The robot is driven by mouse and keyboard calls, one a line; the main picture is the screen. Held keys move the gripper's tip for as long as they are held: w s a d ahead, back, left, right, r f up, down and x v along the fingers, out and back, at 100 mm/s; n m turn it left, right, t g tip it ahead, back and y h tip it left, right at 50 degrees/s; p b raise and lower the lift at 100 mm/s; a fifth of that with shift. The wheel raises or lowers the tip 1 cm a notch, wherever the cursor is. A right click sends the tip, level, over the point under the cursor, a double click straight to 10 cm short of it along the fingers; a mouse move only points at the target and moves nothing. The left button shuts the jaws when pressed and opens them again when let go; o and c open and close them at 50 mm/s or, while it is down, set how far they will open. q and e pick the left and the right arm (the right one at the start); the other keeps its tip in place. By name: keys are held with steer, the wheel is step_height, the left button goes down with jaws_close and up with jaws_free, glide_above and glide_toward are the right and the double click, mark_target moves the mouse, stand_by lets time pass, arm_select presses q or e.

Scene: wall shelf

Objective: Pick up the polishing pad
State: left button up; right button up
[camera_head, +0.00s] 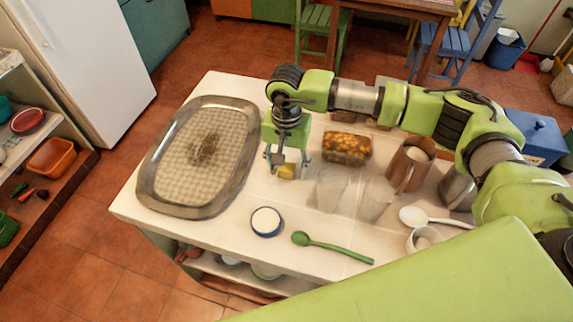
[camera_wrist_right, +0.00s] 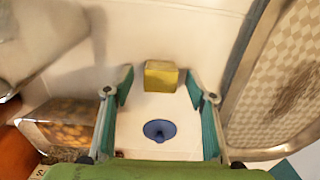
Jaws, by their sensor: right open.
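A small yellow block (camera_head: 287,171), likely the polishing pad, stands on the white counter (camera_head: 225,240). In the right wrist view the block (camera_wrist_right: 160,76) lies just beyond the space between the fingertips. My right gripper (camera_head: 286,160) points down over it, open and empty; its teal fingers (camera_wrist_right: 160,90) are spread on either side. A small blue round piece (camera_wrist_right: 159,130) shows between the fingers, nearer the palm in the picture; I cannot tell what it is. In the head view the gripper partly covers the block. My left gripper is not in view.
A metal tray (camera_head: 165,155) with a dark stain lies left of the gripper. A loaf dish (camera_head: 347,149), clear glasses (camera_head: 330,188) and a brown pitcher (camera_head: 410,165) stand to the right. A round blue-rimmed dish (camera_head: 267,222) and a green spoon (camera_head: 335,247) lie in front.

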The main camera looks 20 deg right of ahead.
steer(key=shift+f, duration=0.35)
steer(key=c, duration=1)
steer(key=shift+r, duration=0.1)
steer(key=shift+w+r+b, duration=0.1)
steer(key=shift+r+b, duration=0.3)
steer(key=shift+b, duration=0.2)
steer(key=shift+s+a+r+b, duration=0.1)
steer(key=shift+s+r+b, duration=0.05)
steer(key=shift+r+b, duration=0.4)
steer(key=shift+s+r+b, duration=0.1)
steer(key=shift+r+b, duration=0.2)
steer(key=shift+r, duration=0.4)
steer(key=s+a+r+b, duration=0.1)
steer(key=s+r, duration=0.2)
steer(key=s, duration=0.1)
steer(key=s+a+r+b, duration=0.1)
steer(key=s+r+b, duration=0.1)
steer(key=s, duration=0.3)
steer(key=s+r+b, duration=0.1)
steer(key=s+r, duration=0.3)
steer(key=shift+s+a+r+b, duration=0.2)
steer(key=shift+a+r+b, duration=0.1)
steer(key=shift+a+b, duration=0.1)
